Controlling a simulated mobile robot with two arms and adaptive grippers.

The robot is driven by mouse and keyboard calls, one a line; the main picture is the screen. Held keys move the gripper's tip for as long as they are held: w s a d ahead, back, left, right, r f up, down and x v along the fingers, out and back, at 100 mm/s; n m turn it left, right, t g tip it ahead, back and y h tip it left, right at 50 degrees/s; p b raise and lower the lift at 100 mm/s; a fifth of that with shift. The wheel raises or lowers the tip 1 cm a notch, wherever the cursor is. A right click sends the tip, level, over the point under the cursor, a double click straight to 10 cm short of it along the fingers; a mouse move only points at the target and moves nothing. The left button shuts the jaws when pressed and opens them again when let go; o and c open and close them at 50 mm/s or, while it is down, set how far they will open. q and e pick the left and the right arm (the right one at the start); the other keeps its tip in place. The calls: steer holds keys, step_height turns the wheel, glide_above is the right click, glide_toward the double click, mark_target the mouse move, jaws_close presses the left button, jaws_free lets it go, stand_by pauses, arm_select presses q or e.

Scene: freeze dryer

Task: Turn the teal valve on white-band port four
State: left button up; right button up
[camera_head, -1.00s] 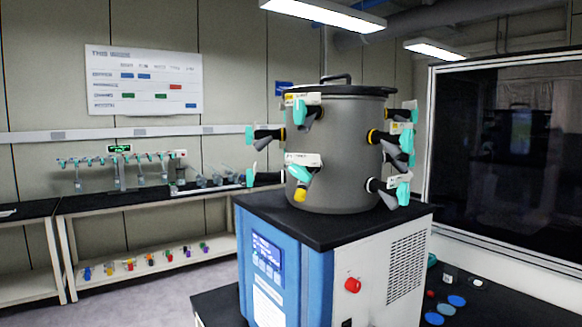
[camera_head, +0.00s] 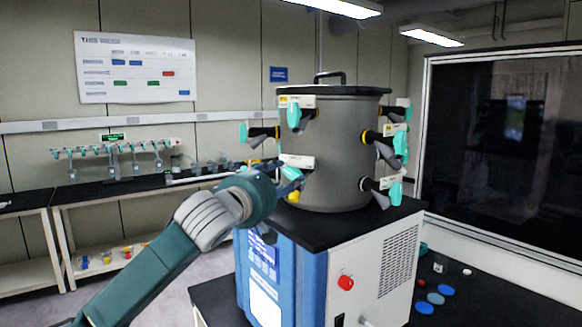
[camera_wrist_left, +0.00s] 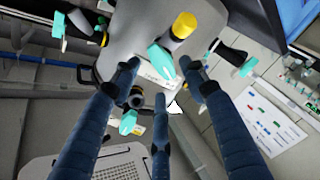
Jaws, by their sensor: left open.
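A grey drum (camera_head: 340,150) carries several ports with teal valves. My left gripper (camera_head: 288,187) is at the drum's lower front port, partly covering its teal valve (camera_head: 290,173). A white label (camera_head: 297,161) is above this valve and a yellow cap (camera_head: 293,197) below. In the left wrist view, my open dark blue fingers (camera_wrist_left: 163,78) are spread around the teal valve (camera_wrist_left: 161,60) and white label (camera_wrist_left: 155,76); contact is unclear. Port numbers are unreadable. My right gripper is out of view.
Other ports stick out at upper front (camera_head: 294,114), left (camera_head: 262,133) and right (camera_head: 400,143). The drum stands on a blue and white machine (camera_head: 350,275) with a black top. A dark window (camera_head: 500,150) is at right.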

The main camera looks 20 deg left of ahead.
mark_target(293, 174)
arm_select(q)
steer(key=w, duration=0.1)
steer(key=w+p, duration=0.1)
steer(key=w, duration=0.1)
steer(key=shift+w+d+r, duration=0.15)
steer(key=shift+w+d, duration=0.1)
steer(key=shift+d, duration=0.05)
steer(key=shift+w, duration=0.3)
jaws_close()
